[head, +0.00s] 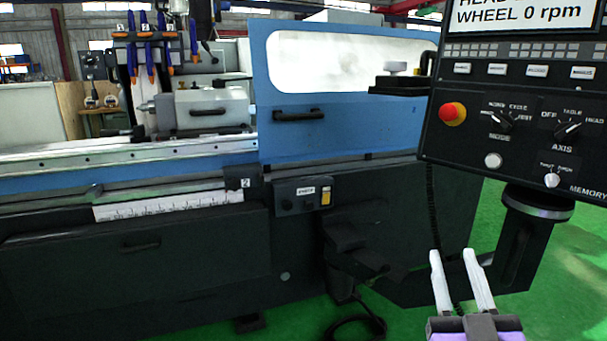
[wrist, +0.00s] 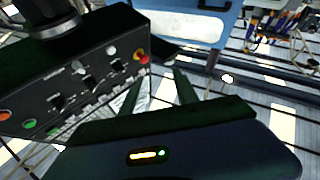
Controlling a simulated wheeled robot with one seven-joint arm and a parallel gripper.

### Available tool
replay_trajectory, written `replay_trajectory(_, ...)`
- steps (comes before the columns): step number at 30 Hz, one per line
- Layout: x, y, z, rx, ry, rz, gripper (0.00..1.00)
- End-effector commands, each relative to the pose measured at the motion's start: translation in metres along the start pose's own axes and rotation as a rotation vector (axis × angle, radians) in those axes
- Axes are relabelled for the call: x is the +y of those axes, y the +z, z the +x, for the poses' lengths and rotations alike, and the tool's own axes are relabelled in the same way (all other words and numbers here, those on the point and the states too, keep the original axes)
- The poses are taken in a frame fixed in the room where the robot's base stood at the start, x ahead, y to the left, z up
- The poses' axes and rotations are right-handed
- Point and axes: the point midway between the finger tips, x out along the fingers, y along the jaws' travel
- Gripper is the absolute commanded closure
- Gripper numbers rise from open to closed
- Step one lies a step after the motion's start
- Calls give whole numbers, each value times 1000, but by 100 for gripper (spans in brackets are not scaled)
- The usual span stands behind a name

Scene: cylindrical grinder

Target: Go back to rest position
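My gripper (head: 462,282) is at the lower right of the head view, with two pale fingers pointing up. The fingers are apart with nothing between them. It is in front of the machine and below the control panel (head: 515,125), not touching it in the head view. In the wrist view the gripper's fingers (wrist: 160,95) show as dark shapes above my wrist housing.
The cylindrical grinder (head: 140,240) fills the left and middle. Its blue sliding guard (head: 340,130) has a window and handle. The panel hangs on a dark support arm (head: 520,240) close to my gripper. Green floor (head: 575,260) is open at the right. A black cable (head: 365,325) lies low.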

Motion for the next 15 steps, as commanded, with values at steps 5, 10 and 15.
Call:
replay_trajectory(5,-13,27,-73,-46,-87,-8,64)
replay_trajectory(10,-18,41,-139,-97,-146,7,64)
replay_trajectory(15,-18,47,-204,-165,-182,37,64)
